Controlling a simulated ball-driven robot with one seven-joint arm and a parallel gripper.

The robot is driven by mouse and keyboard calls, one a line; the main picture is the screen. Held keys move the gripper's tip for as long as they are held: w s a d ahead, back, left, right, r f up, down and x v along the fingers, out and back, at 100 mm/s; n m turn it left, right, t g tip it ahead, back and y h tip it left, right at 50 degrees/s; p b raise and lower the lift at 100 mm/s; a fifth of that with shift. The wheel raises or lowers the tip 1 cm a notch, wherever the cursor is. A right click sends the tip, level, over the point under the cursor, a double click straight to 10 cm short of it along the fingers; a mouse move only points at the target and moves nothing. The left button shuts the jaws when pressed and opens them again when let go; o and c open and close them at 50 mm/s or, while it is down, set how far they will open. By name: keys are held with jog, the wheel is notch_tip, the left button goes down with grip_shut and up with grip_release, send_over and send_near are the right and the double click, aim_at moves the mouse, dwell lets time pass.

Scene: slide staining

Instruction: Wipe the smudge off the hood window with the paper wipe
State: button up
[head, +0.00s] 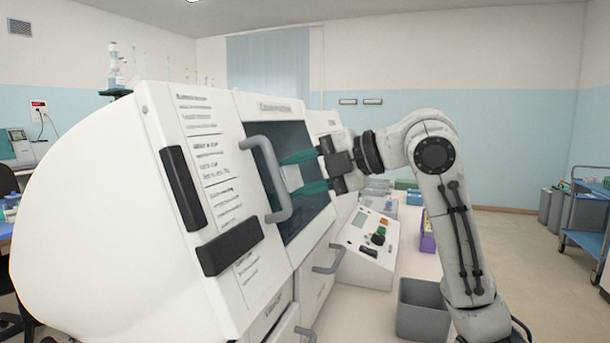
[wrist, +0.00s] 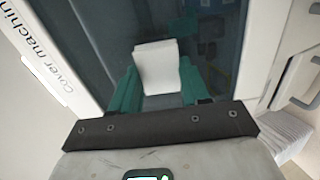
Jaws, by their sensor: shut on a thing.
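The hood window (head: 312,200) is a dark glass pane in the slanted front of the white machine; it fills the middle of the wrist view (wrist: 210,55). My gripper (head: 291,175) reaches to the window from the right with its green fingers. It is shut on the white paper wipe (wrist: 158,66), held between the fingers (wrist: 160,92). In the head view the wipe (head: 293,178) shows as a pale patch between the fingers, at or very near the glass; I cannot tell whether it touches. I cannot make out a smudge in either view.
A grey handle (head: 268,180) stands out from the machine just left of the fingers. A control box (head: 369,245) and a grey bin (head: 422,310) stand on the bench to the right, below my arm. Another handle (head: 329,258) juts out lower down.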

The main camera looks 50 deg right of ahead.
aim_at(307, 165)
jog(key=shift+w+a+r, duration=0.1)
jog(key=shift+r, duration=0.35)
jog(key=shift+w+d+f+p, duration=0.1)
jog(key=shift+w+d+p, duration=0.45)
jog(key=shift+d, duration=1.2)
jog(key=shift+w+d+r+p, duration=0.1)
jog(key=shift+w+d+p, duration=0.2)
jog(key=shift+w+d, duration=1)
jog(key=shift+w+d+f+p, duration=0.15)
jog(key=shift+d+p, duration=0.25)
jog(key=shift+d, duration=1.85)
jog(key=shift+s+a+b, duration=0.5)
jog(key=shift+s+a, duration=0.15)
jog(key=shift+a, duration=1.15)
jog(key=shift+s+a+b, duration=0.55)
jog(key=shift+s+a, duration=0.15)
jog(key=shift+a, duration=1.1)
jog(key=shift+s+a+b, duration=0.5)
jog(key=shift+s+a, duration=0.15)
jog(key=shift+a, duration=1.15)
jog(key=p+v, duration=0.1)
jog(key=v, duration=0.5)
jog(key=shift+p, duration=0.3)
jog(key=shift+d, duration=0.15)
